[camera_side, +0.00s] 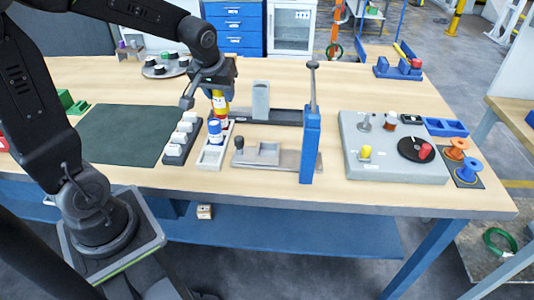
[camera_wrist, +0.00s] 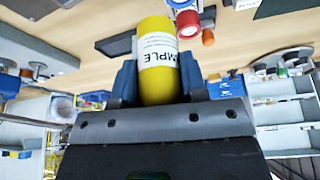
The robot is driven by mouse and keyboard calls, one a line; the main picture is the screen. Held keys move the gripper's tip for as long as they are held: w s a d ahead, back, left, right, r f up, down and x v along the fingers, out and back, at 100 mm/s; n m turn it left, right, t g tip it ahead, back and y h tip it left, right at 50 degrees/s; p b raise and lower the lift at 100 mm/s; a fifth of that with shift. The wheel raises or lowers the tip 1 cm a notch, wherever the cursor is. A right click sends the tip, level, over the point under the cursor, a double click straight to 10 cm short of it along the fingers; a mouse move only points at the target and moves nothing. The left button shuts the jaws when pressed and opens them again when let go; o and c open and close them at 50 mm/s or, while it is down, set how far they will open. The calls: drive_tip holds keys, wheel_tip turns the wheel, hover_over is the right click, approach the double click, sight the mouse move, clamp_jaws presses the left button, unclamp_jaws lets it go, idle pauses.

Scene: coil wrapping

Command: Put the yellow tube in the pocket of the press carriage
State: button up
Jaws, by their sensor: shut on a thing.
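The yellow tube (camera_side: 219,103) is upright in my gripper (camera_side: 218,88), at the far end of the white rack (camera_side: 211,158). I cannot tell whether its lower end is clear of the rack. In the wrist view the yellow tube (camera_wrist: 158,50), with a white printed label, sits between the two fingers of my gripper (camera_wrist: 159,78). The press has a blue column (camera_side: 310,145) with a lever on top. A grey carriage block (camera_side: 265,152) lies on the press base, left of the column. Its pocket is too small to make out clearly.
A blue-capped tube (camera_side: 215,131) stands in the white rack, near my gripper. A dark holder with several white pieces (camera_side: 182,138) is on the left. A grey upright block (camera_side: 261,100) stands behind the press. A grey panel (camera_side: 395,150) fills the right side.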

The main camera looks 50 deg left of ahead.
drive_tip(key=w+d+f, duration=0.2)
drive_tip(key=d, duration=0.1)
drive_tip(key=w+d+f, duration=0.2)
drive_tip(key=d, duration=0.2)
drive_tip(key=w+d+f, duration=0.2)
drive_tip(key=d+f, duration=0.1)
drive_tip(key=shift+d, duration=0.4)
drive_tip(key=shift+f, duration=2)
drive_tip(key=shift+f, duration=0.2)
drive_tip(key=o, duration=0.9)
drive_tip(key=shift+o, duration=0.2)
drive_tip(key=shift+r, duration=0.1)
